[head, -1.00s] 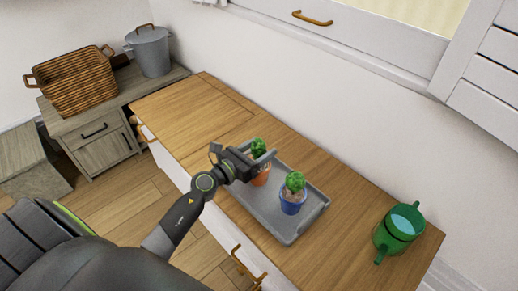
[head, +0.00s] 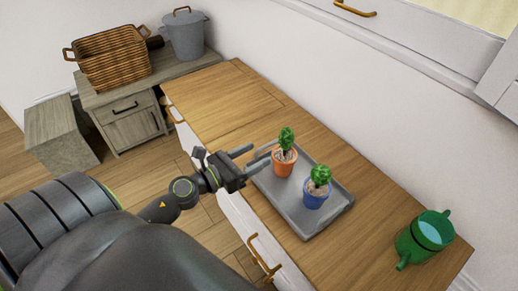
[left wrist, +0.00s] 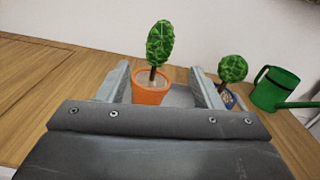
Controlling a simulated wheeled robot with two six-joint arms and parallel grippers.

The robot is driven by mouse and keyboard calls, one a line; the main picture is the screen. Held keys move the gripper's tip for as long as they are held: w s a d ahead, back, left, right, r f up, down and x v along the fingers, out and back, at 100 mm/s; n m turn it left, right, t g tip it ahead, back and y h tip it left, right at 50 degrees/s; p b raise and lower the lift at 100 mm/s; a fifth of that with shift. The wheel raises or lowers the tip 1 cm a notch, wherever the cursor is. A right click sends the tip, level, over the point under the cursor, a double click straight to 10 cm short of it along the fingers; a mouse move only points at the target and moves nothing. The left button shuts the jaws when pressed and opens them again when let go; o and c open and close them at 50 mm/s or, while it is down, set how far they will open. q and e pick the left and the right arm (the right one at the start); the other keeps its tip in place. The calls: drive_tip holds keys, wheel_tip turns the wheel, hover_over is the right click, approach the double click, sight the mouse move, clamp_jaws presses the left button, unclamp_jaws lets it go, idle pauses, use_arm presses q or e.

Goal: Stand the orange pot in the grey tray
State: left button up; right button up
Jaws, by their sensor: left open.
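The orange pot (head: 284,168), with a green cactus-like plant, stands upright in the grey tray (head: 303,229), toward its far left end. A blue pot (head: 313,200) with a similar plant stands beside it in the tray. My left gripper (head: 259,156) is open at the left edge of the tray, its fingers pointing at the orange pot. In the left wrist view the orange pot (left wrist: 150,93) shows upright beyond and between the two open fingers; whether they touch it I cannot tell. The blue pot (left wrist: 229,99) is partly hidden behind the right finger. My right gripper is not in view.
A green watering can (head: 425,236) stands at the right end of the wooden cabinet top (head: 215,100). The top is clear to the left of the tray. A wicker basket (head: 112,58) and a grey lidded pot (head: 185,36) stand on a lower cabinet at the back left.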

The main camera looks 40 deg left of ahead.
use_arm(q)
drive_tip(key=s+a+f+n+g+y, duration=0.1)
drive_tip(key=s+a+n+y, duration=0.3)
drive_tip(key=n, duration=1)
drive_tip(key=s+a+f+n+g+y, duration=0.25)
drive_tip(key=n+y, duration=0.35)
drive_tip(key=n, duration=0.7)
drive_tip(key=s+d+f+n+g+h, duration=0.5)
drive_tip(key=s+d+f+n+g, duration=0.1)
drive_tip(key=s+d+n, duration=0.4)
drive_tip(key=d+n, duration=0.1)
drive_tip(key=n, duration=0.1)
drive_tip(key=shift+s+d+n, duration=0.3)
drive_tip(key=shift+s, duration=0.1)
drive_tip(key=shift+w+f, duration=0.1)
